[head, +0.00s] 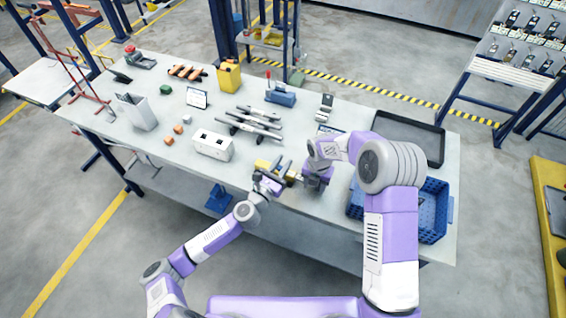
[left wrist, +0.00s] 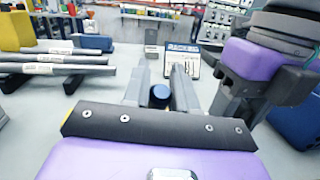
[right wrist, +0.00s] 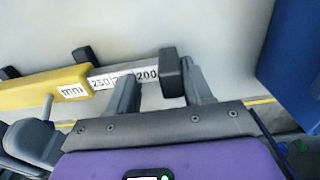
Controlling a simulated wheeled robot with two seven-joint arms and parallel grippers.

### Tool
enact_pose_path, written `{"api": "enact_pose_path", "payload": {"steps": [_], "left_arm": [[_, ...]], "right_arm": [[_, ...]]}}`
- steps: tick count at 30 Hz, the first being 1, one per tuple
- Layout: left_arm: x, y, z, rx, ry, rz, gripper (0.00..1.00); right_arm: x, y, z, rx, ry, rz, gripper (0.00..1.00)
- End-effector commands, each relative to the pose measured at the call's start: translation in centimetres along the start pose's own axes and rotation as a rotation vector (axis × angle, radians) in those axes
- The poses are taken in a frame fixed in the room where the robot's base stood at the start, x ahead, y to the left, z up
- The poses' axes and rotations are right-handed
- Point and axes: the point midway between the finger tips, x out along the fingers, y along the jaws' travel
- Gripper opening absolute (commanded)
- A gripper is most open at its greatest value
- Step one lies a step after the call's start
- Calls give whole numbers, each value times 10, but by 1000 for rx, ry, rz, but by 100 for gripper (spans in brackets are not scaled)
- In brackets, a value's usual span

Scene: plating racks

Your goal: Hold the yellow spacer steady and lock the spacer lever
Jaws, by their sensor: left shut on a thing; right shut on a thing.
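The yellow spacer (head: 262,164) lies near the table's front edge. In the right wrist view the spacer (right wrist: 22,96) is a yellow block marked "mm", on a silver scale (right wrist: 112,80) with printed numbers and a dark end block (right wrist: 172,70). My right gripper (right wrist: 160,88) is shut on the spacer at the scale's end, by the dark block. The lever's thin pale rod (right wrist: 47,106) stands out from the yellow block, beside my left gripper. The grasp contacts are partly hidden.
Silver bars on dark supports (head: 252,122) lie behind the grippers. A white box with two sockets (head: 212,145) stands to the left. A blue crate (head: 433,210) and a dark tray (head: 408,138) are at the right. The table's left front is mostly clear.

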Motion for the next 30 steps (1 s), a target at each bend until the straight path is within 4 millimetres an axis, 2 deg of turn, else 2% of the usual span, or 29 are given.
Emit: {"api": "enact_pose_path", "payload": {"steps": [19, 20, 23, 24, 30], "left_arm": [[-2, -2, 0, 9, -31, -5, 0], [-2, -2, 0, 8, -31, -5, 30], [-2, -2, 0, 8, -31, -5, 45], [-2, -2, 0, 8, -31, -5, 48], [-2, -2, 0, 8, -31, -5, 48]], "right_arm": [[1, -1, -1, -2, 3, -4, 6], [1, -1, -1, -2, 3, -4, 6], [1, -1, -1, -2, 3, -4, 6], [1, -1, -1, -2, 3, -4, 6], [1, -1, -1, -1, 3, -4, 6]]}}
